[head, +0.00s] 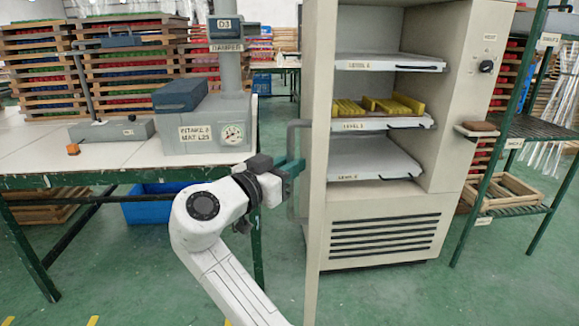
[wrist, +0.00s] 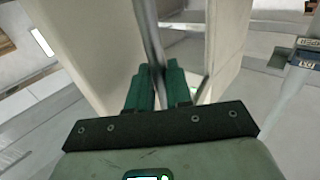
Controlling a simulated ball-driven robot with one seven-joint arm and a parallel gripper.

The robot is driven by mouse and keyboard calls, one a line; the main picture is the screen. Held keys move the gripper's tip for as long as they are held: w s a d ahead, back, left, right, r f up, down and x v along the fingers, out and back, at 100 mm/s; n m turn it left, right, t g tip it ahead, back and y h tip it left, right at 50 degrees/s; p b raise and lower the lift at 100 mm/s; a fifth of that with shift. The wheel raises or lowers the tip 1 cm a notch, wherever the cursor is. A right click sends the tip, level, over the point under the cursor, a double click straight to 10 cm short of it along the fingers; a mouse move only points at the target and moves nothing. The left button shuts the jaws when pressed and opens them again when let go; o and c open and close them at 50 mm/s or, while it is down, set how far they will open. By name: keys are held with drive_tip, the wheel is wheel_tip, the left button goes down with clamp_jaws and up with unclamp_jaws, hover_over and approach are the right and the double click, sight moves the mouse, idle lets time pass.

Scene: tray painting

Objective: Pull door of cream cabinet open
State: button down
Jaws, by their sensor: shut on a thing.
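The cream cabinet (head: 386,228) stands right of centre in the head view. Its door (head: 319,110) stands open, seen almost edge-on at the cabinet's left side, and the shelves inside show. A grey vertical bar handle (head: 292,134) is on the door's left face. My gripper (head: 291,169) is at the handle's lower half, its green fingers closed around the bar. In the wrist view the handle bar (wrist: 149,32) runs down between the fingers (wrist: 159,85), with pale panels on both sides. The exact finger contact is partly hidden.
Inside are several shelves, with yellow pieces (head: 380,105) on the middle one. A white-topped bench (head: 60,160) with a grey gauge box (head: 204,130) stands left. A green rack (head: 530,127) stands right. Green floor is clear in front of the cabinet.

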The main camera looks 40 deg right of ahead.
drive_tip(key=c, duration=1.5)
unclamp_jaws()
drive_tip(key=shift+d, duration=0.55)
drive_tip(key=shift+o, duration=0.9)
drive_tip(key=shift+d, duration=0.3)
drive_tip(key=shift+o, duration=0.7)
drive_tip(key=shift+a, duration=0.2)
drive_tip(key=shift+a, duration=0.1)
drive_tip(key=v, duration=1)
drive_tip(key=shift+a+p, duration=0.35)
drive_tip(key=shift+a+f, duration=0.1)
